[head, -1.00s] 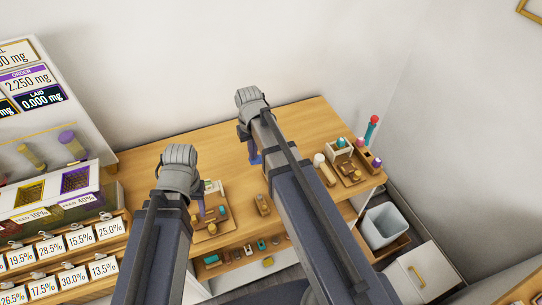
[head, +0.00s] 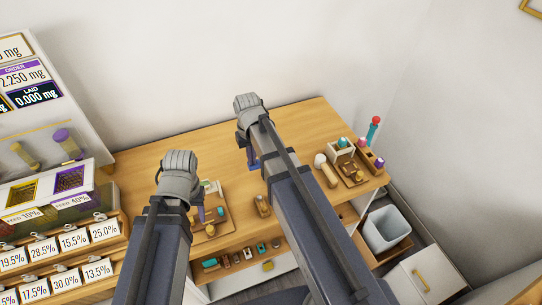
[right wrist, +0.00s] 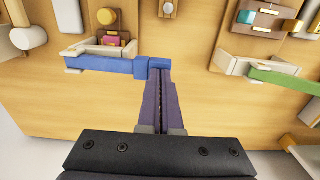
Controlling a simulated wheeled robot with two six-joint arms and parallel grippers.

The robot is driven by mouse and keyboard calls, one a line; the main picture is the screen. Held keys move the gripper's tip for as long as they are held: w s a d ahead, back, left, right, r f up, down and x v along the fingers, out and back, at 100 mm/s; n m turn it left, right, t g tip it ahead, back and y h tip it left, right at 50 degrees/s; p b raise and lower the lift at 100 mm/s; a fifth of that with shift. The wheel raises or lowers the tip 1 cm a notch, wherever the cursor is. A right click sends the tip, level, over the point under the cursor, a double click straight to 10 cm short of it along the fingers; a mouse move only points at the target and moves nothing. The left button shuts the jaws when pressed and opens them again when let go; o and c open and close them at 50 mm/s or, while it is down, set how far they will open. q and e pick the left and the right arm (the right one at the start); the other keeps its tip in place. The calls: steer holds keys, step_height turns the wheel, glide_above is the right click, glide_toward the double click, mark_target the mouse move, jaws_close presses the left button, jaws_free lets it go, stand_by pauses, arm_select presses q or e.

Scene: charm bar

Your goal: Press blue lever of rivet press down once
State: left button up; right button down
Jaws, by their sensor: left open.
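The blue lever (right wrist: 105,64) runs across the upper left of the right wrist view, in front of a pale press body (right wrist: 98,49) with a pink piece in it. My right gripper (right wrist: 157,72) has its purple fingers together, with their tips at the lever's right end; I cannot tell whether they press on it. In the head view my right gripper (head: 251,158) is low over the table's far middle, partly hidden by its own wrist. My left gripper (head: 201,214) is open at the wooden board on the left, its fingers mostly hidden.
A second pale press with a green lever (right wrist: 285,80) stands to the right in the right wrist view. A wooden tray with cups (head: 352,172) and a red-topped bottle (head: 374,128) are at the table's right end. A grey bin (head: 385,229) stands beyond that edge.

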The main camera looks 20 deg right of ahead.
steer(key=shift+f, duration=0.25)
steer(key=shift+d+r+p, duration=0.15)
steer(key=shift+r+p, duration=1.25)
steer(key=shift+r, duration=0.05)
steer(key=shift+d+r+p, duration=0.15)
steer(key=shift+r+p, duration=1.2)
steer(key=shift+r, duration=0.1)
step_height(320, 180, up, 5)
steer(key=p, duration=0.5)
steer(key=shift+r, duration=0.1)
step_height(320, 180, up, 8)
steer(key=p, duration=0.8)
steer(key=s+a+f+n+b, duration=0.1)
steer(key=s+a+f+b, duration=0.2)
steer(key=f+b, duration=0.3)
steer(key=s+a+f+n+b, duration=0.1)
steer(key=s+a+f+b, duration=0.3)
steer(key=s+f+b, duration=0.2)
steer(key=s+a+f+n+h+b, duration=0.1)
steer(key=s+a+f+b, duration=0.2)
steer(key=s+f+b, duration=0.2)
step_height(320, 180, down, 4)
steer(key=b, duration=0.3)
steer(key=shift+s+a+r, duration=0.15)
steer(key=shift+a+r, duration=0.1)
